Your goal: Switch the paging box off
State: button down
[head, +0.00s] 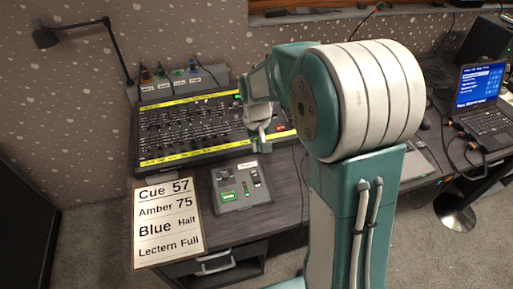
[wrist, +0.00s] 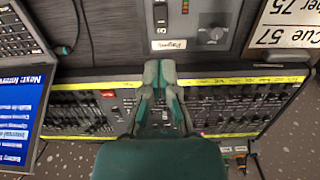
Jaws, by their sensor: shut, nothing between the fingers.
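The paging box (head: 242,192) is a grey panel on the desk, in front of the lighting console. In the wrist view its label "Paging" (wrist: 168,45) lies near the top, beside a dark switch (wrist: 160,15). A slider (wrist: 185,7) and a round knob (wrist: 213,34) share the panel. In the head view a dark switch (head: 255,178) sits at its right side; its position is too small to tell. My gripper (head: 262,143) is shut and empty, above the console's near edge. In the wrist view its fingertips (wrist: 159,68) appear just short of the label.
The fader console (head: 160,160) with yellow strips lies behind the box. A cue card (head: 167,222) lies to the left. A laptop (head: 483,100) stands at the right. Several small labelled items (head: 178,75) stand behind the console. My arm hides part of the desk.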

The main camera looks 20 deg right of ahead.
aim_at(256, 179)
jog(key=shift+s+a+r, duration=0.15)
jog(key=shift+s, duration=0.05)
notch_tip(256, 179, down, 14)
jog(key=shift+f, duration=0.1)
dwell(0.6)
